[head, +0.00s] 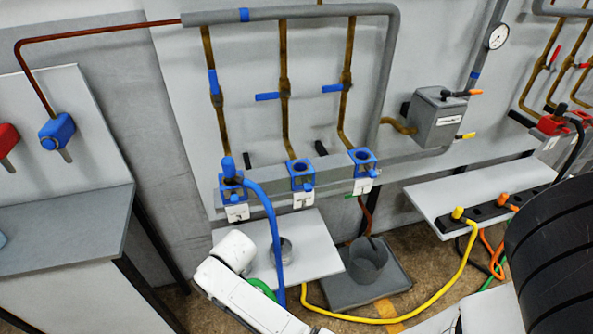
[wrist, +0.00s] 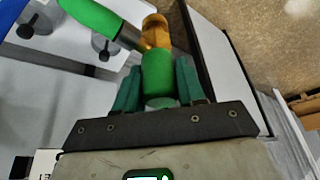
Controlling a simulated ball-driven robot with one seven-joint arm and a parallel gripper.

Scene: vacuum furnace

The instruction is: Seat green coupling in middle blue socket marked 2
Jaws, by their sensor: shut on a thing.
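My gripper (wrist: 158,84) is shut on the green coupling (wrist: 160,68) in the wrist view, its two teal fingers on either side. An orange end (wrist: 155,32) tops the coupling, and a green hose (wrist: 92,14) shows beside it at the upper left. In the head view my white arm is low in the frame, with green hose (head: 262,287) behind it; gripper and coupling are hidden there. The middle blue socket (head: 302,175) on the grey wall rail looks empty, above a white tag (head: 303,200) too small to read. The coupling is away from it.
A blue plug with a blue hose (head: 268,215) occupies the left blue socket (head: 232,190). The right blue socket (head: 363,163) looks empty. A white shelf (head: 315,250) with a metal cup lies below. A yellow hose (head: 440,290) crosses the floor, and a black ribbed bulk (head: 555,250) fills the right.

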